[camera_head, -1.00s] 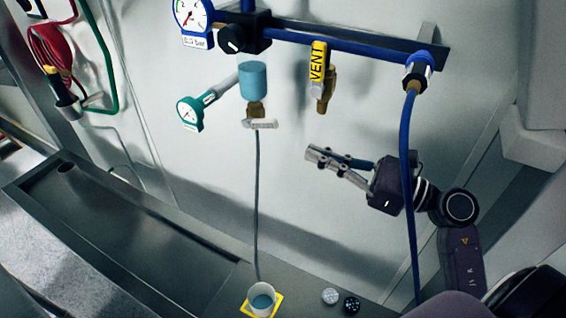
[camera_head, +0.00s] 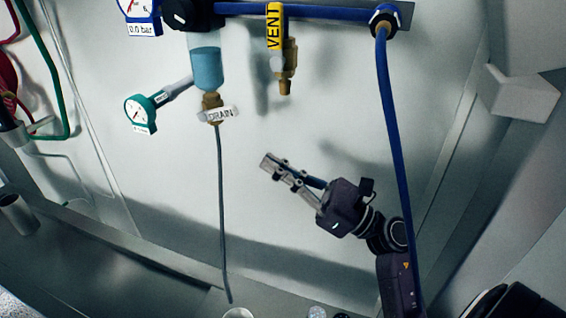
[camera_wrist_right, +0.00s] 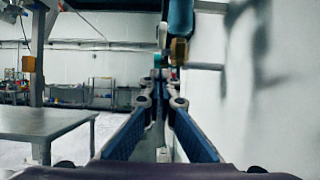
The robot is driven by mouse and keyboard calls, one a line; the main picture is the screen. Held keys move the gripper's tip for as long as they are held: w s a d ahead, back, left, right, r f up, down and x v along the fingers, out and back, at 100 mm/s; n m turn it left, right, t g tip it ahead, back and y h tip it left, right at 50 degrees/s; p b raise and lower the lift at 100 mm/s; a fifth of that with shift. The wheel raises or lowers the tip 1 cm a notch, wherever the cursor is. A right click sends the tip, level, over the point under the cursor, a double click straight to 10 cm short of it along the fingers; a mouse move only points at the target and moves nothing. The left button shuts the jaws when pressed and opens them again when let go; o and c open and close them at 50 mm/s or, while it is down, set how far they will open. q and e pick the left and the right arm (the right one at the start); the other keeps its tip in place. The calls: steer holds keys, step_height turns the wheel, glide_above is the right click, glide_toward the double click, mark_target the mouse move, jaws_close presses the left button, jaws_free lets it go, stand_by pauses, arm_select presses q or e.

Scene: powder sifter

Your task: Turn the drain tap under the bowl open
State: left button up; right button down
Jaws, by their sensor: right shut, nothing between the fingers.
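The drain tap (camera_head: 211,104) is a small brass fitting under the clear bowl (camera_head: 207,68) with blue liquid in it. Its light handle (camera_head: 219,115) carries the word DRAIN and lies crosswise, tilted slightly up to the right. A thin grey tube hangs from the tap. My right gripper (camera_head: 268,164) is shut and empty, below and right of the tap, apart from it, with fingers pointing up-left. In the right wrist view the brass tap (camera_wrist_right: 179,50) and the bowl (camera_wrist_right: 181,16) show ahead, above the fingers. My left gripper is not in view.
The yellow VENT valve (camera_head: 275,28) hangs right of the bowl. A teal gauge (camera_head: 140,113) sticks out left of it. A blue hose (camera_head: 391,130) runs down by my right arm. The wall between gripper and tap is clear. A cup (camera_head: 238,314) shows at the bottom edge.

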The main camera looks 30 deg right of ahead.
mark_target(221, 120)
steer(key=w+a+r+p, duration=0.2)
steer(key=w+r, duration=0.1)
steer(key=w+a+r+p, duration=0.1)
steer(key=r+p, duration=0.1)
steer(key=shift+w+a, duration=0.35)
steer(key=shift+w, duration=0.05)
steer(key=shift+a+r+p, duration=0.1)
steer(key=shift+r+p, duration=0.3)
steer(key=shift+r, duration=0.15)
steer(key=shift+w, duration=0.15)
steer(key=shift+r, duration=0.1)
